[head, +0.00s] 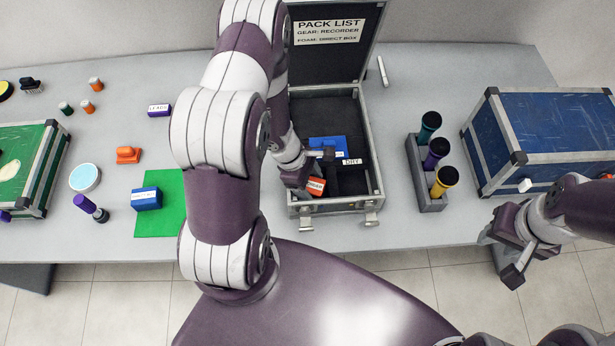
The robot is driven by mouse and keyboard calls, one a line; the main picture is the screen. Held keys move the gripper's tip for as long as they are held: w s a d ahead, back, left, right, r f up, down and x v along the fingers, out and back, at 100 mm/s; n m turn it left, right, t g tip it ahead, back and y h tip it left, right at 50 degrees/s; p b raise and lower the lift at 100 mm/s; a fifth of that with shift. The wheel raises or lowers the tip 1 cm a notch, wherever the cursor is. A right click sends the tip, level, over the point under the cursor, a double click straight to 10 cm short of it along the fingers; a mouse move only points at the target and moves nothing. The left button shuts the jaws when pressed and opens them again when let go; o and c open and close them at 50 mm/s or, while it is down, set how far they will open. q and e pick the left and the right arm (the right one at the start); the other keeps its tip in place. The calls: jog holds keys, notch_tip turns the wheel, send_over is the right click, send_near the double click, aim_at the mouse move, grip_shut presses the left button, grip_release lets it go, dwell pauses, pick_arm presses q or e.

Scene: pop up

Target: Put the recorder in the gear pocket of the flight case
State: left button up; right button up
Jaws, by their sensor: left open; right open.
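The open flight case (377,190) stands mid-table. A pack list (330,31) in its raised lid reads "GEAR: RECORDER" and "FOAM: DIRECT BOX". An orange block (316,187), its label partly hidden but ending in "ORDER", is in the front left of the case and looks like the recorder. My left gripper (312,170) is open, low inside the case right at the orange block; whether it touches is hidden. A blue block (327,144) lies behind it in the case. My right gripper (512,258) is open and empty, off the table's front edge at right.
At left are a blue labelled box (147,199) on a green mat (160,226), an orange stamp-like item (128,155) and a green case (30,165).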

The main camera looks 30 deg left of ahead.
pick_arm(q)
jog(key=a+r+m+p, duration=0.1)
jog(key=a+r+p, duration=0.25)
jog(key=r, duration=0.85)
jog(key=s+d+r+m+y, duration=0.2)
jog(key=r+m, duration=0.4)
jog(key=m, duration=0.3)
jog(key=s+d+r+m+y, duration=0.2)
jog(key=d+r+m, duration=0.2)
jog(key=r+m, duration=0.3)
jog(key=m+b, duration=0.1)
jog(key=m, duration=0.2)
jog(key=shift+s+t, duration=0.2)
jog(key=shift+t, duration=0.1)
